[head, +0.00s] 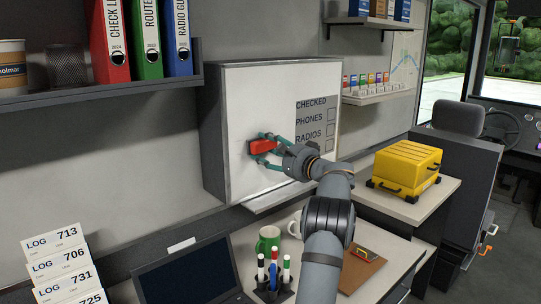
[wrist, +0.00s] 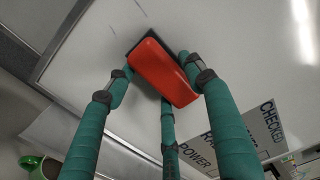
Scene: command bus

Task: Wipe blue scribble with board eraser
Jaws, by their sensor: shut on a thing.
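My gripper (head: 266,145), with teal fingers, is shut on the red board eraser (head: 262,147). The eraser's dark pad side faces the whiteboard (head: 250,95) and appears to be against or very near it, left of the checklist panel. In the wrist view the eraser (wrist: 163,75) sits between the fingers, tilted, with its dark edge towards the board (wrist: 85,40). Faint short dark marks show on the board there, above and left of the eraser. I make out no clear blue scribble; part of the board is hidden behind the eraser and fingers.
The board's tray ledge (head: 270,197) runs below. The desk holds a green mug (head: 268,238), a pen holder (head: 271,287), a laptop (head: 190,272) and a clipboard (head: 362,270). A yellow case (head: 407,166) stands right. A binder shelf (head: 110,92) is at upper left.

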